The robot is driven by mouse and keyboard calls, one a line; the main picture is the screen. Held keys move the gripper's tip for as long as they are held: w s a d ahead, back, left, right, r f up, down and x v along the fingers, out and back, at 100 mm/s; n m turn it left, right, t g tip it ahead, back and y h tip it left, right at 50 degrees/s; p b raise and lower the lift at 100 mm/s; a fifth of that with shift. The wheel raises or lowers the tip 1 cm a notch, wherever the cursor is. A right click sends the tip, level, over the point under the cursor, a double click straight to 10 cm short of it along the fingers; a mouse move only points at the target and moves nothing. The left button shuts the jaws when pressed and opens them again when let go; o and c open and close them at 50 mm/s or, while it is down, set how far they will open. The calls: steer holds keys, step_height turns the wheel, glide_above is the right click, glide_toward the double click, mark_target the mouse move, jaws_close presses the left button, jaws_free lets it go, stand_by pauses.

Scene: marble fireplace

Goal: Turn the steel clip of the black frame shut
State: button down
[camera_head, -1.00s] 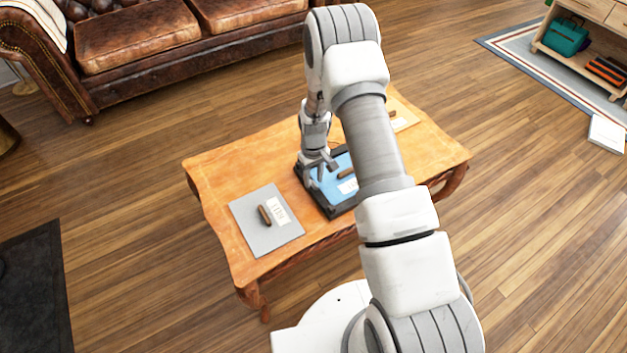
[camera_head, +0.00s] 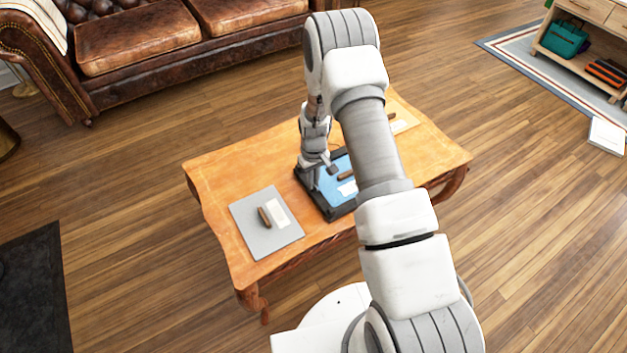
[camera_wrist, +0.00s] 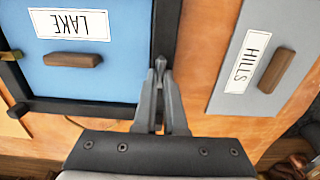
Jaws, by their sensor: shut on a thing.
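The black frame (camera_head: 331,214) lies on the wooden table and holds a blue panel (camera_head: 336,197). In the wrist view the frame (camera_wrist: 100,107) surrounds the blue panel (camera_wrist: 95,81), which has a LAKE label and a brown handle. My gripper (camera_wrist: 161,75) is at the frame's right side bar in that view, with its fingers close together on the small steel clip (camera_wrist: 160,62). Only the clip's tip shows between the fingertips, so how far it is turned cannot be told. In the head view my gripper (camera_head: 318,185) is at the frame's left part, partly hiding it.
A grey panel (camera_head: 285,236) with a brown handle lies left of the frame; it reads HILLS in the wrist view (camera_wrist: 228,98). A pale panel (camera_head: 402,124) lies behind my arm. The table (camera_head: 225,165) is bare at its back left.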

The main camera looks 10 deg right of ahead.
steer(key=shift+m, duration=0.3)
steer(key=m, duration=0.3)
steer(key=shift+d+m, duration=0.15)
steer(key=shift+m, duration=0.15)
steer(key=m, duration=0.4)
steer(key=shift+d+m+b, duration=0.15)
steer(key=shift+m+b, duration=0.15)
steer(key=shift+b, duration=0.05)
steer(key=m, duration=0.4)
steer(key=shift+s+d+m, duration=0.1)
steer(key=shift+d+m, duration=0.05)
steer(key=shift+m, duration=0.15)
steer(key=shift+s+d+m+p, duration=0.15)
steer(key=shift+m+p, duration=0.3)
steer(key=shift+m, duration=1.75)
steer(key=c, duration=1)
jaws_free()
